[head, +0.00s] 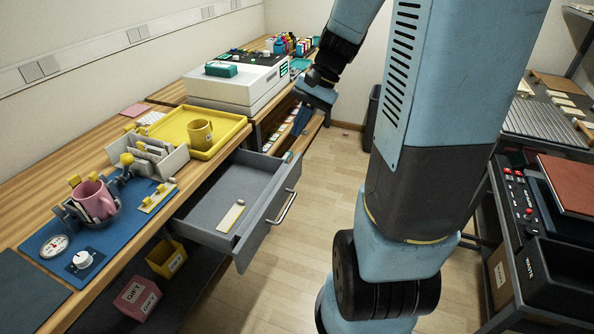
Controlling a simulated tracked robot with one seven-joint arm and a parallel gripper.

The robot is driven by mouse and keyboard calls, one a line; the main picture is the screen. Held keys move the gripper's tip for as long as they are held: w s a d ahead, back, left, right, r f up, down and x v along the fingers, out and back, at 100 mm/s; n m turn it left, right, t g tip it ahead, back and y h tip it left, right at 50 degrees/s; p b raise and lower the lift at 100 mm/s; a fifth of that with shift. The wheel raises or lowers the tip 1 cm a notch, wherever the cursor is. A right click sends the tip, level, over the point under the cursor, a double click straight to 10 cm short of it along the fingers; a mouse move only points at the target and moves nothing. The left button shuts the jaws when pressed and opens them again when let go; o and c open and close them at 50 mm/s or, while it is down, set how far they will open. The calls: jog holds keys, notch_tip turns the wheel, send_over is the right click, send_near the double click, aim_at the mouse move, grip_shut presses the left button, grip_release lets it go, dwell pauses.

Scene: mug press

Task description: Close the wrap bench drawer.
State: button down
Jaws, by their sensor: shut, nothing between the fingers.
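The wrap bench drawer (205,207) is pulled well out from under the wooden bench (112,146). It is grey and has a bar handle (287,207) on its front panel. A small cream strip with a dark bit (231,217) lies inside it. My gripper (302,121) hangs beyond the drawer's far right corner, apart from the handle and pointing down. Its fingers are small and dark here, and they look shut with nothing held.
On the bench stand a yellow tray (243,122) with a yellow mug (199,132), a pink mug (95,201) in a fixture, and a white machine (238,83). Bins sit on the shelf below. Clear floor (325,190) lies right of the drawer. A dark cart (500,232) stands at right.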

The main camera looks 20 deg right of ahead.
aim_at(296, 174)
jog(key=w+d+f+m+t+y, duration=0.2)
jog(key=w+d+f+m+y, duration=0.25)
jog(key=f, duration=0.35)
jog(key=w+d+f+m+t+y, duration=0.1)
jog(key=w+d+f+m+y, duration=0.3)
jog(key=f, duration=0.4)
jog(key=d+f+m+t+h, duration=0.1)
jog(key=d+f+m+t, duration=0.45)
jog(key=f, duration=0.45)
jog(key=d+f+m+t+h, duration=0.1)
jog(key=d+f+m+t, duration=0.45)
jog(key=f, duration=0.35)
jog(key=shift+m+g+y, duration=0.25)
jog(key=shift+g, duration=0.15)
jog(key=x, duration=1.3)
jog(key=shift+w+f, duration=0.15)
jog(key=shift+w, duration=0.45)
